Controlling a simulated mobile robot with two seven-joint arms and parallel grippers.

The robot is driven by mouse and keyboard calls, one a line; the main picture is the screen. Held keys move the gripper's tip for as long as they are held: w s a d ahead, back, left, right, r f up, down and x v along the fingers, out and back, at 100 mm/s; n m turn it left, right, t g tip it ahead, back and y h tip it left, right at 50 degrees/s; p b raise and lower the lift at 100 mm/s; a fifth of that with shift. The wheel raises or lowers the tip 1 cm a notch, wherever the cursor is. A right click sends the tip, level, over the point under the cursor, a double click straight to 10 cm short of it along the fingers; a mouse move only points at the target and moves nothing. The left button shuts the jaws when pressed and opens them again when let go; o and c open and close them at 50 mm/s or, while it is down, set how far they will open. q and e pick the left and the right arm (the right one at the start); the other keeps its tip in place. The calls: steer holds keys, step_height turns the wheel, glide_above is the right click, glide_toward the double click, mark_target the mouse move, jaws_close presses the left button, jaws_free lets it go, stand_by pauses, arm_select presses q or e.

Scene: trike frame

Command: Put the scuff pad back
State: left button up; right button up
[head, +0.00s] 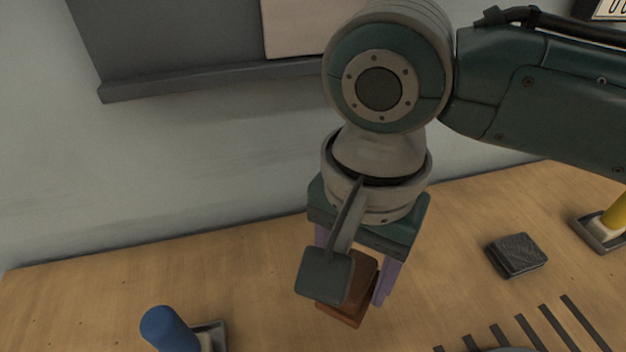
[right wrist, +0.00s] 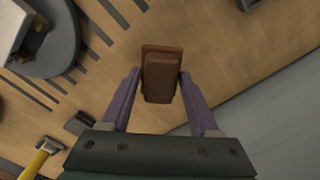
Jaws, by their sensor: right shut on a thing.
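A reddish-brown block, which looks like the scuff pad (head: 358,297), is between the purple fingers of my right gripper (head: 350,285). My right gripper is shut on it and points down over the wooden table. In the head view a dark wrist part covers some of the pad. The pad (right wrist: 160,76) shows clearly between the fingertips in the right wrist view, with a wider layer behind a narrower one. I cannot tell for sure whether it touches the table. My left gripper is not in view.
A dark, flat, textured block (head: 516,254) lies on the table (head: 250,270) to the right. A yellow handle (head: 616,212) stands in a holder at the right edge; a blue handle (head: 166,328) is at front left. Dark strips (head: 553,325) lie front right. A wall rises behind.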

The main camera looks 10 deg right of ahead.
steer(key=shift+f+b, duration=0.8)
steer(key=shift+f, duration=2.05)
steer(key=shift+f, duration=0.15)
steer(key=o, duration=1.2)
steer(key=shift+w, duration=0.1)
